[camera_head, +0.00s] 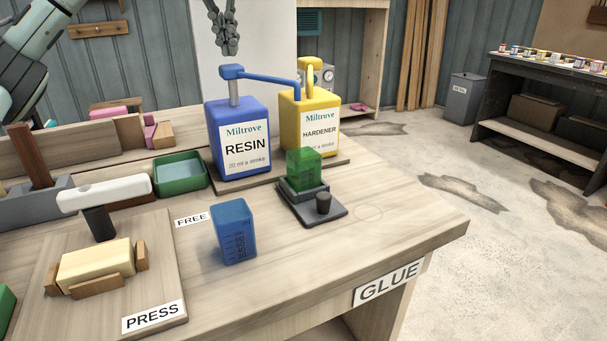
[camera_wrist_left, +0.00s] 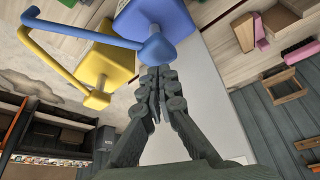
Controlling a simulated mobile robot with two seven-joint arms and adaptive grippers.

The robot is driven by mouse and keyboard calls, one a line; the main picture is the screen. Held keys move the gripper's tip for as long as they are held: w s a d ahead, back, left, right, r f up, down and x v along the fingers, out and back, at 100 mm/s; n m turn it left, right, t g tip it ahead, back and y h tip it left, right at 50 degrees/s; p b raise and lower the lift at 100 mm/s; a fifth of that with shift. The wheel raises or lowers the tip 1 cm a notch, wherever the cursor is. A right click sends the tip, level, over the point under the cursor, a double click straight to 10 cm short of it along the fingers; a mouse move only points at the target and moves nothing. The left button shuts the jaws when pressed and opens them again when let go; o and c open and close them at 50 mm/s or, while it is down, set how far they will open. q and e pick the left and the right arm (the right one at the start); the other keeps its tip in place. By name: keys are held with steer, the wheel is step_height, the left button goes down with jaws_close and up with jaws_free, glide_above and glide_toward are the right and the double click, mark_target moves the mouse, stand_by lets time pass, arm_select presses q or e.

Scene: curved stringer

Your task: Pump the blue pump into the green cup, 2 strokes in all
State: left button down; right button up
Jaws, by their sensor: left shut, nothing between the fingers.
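The blue pump bottle (camera_head: 240,140), labelled RESIN, stands on a board at the table's back. Its blue pump head (camera_head: 232,72) sits on a grey stem, clear of the bottle top, with a long spout reaching right. The translucent green cup (camera_head: 304,168) stands upright on a dark stand in front of the yellow bottle, below the spout's end. My left gripper (camera_head: 228,48) is shut and empty, pointing down just above the pump head. In the left wrist view, the shut fingertips (camera_wrist_left: 155,82) are close to the blue pump head (camera_wrist_left: 156,50); contact cannot be told. My right gripper is not in view.
A yellow HARDENER bottle (camera_head: 308,125) with its own pump stands right of the blue one. A blue cup (camera_head: 234,232) stands in front, near the FREE label. A green tray (camera_head: 180,173) and press blocks (camera_head: 95,264) are left. The table's right front is clear.

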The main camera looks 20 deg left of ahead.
mark_target(231, 65)
arm_select(q)
steer(key=shift+f+b, duration=0.95)
steer(key=shift+f, duration=1.05)
steer(key=shift+r, duration=0.15)
steer(key=shift+r+p, duration=1.05)
steer(key=shift+p, duration=0.3)
steer(key=shift+r+p, duration=0.4)
steer(key=shift+r, duration=0.4)
